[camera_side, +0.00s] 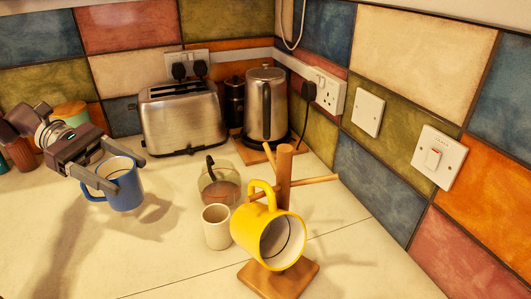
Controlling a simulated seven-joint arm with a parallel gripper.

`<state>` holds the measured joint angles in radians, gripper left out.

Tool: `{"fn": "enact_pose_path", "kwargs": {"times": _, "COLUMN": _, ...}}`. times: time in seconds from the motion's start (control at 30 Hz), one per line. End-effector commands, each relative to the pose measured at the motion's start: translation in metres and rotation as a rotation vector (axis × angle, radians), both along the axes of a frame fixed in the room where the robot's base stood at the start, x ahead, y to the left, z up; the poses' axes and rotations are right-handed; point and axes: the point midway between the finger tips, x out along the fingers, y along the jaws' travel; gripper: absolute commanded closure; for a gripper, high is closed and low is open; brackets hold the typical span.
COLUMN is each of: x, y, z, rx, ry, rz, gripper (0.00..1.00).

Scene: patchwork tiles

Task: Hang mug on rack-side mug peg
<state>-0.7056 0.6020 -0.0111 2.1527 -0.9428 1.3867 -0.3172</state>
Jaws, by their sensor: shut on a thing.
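A blue mug (125,194) with a pale inside is at the left, held above the counter with its shadow below. My gripper (125,173) is shut on the blue mug near its rim, one finger on each side. The mug's handle points left. A wooden mug rack (284,165) stands at the lower middle, with a square base (279,281) and side pegs. One bare peg (313,181) sticks out to the right. A yellow mug (247,229) hangs tilted on the rack by its handle, its opening facing the lower right.
A small cream cup (216,227) and a glass pot (219,188) with a dark handle stand left of the rack. A toaster (182,119) and a steel kettle (265,106) stand behind. Jars (71,113) are at the far left. Counter between the blue mug and the cream cup is clear.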

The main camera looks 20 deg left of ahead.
Motion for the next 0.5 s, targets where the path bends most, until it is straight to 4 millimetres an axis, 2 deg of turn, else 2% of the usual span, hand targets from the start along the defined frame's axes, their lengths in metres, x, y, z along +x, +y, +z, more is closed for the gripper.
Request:
{"fn": "enact_pose_path", "kwargs": {"times": 0.33, "x": 0.002, "y": -0.001, "z": 0.000, "rx": -0.001, "ry": -0.001, "rz": -0.001, "gripper": 0.95}}
{"fn": "enact_pose_path", "kwargs": {"times": 0.43, "x": 0.016, "y": -0.008, "z": 0.000, "rx": 0.000, "ry": -0.003, "rz": -0.012, "gripper": 0.95}}
{"fn": "enact_pose_path", "kwargs": {"times": 0.5, "x": 0.036, "y": -0.019, "z": 0.000, "rx": 0.001, "ry": -0.003, "rz": -0.019, "gripper": 0.95}}
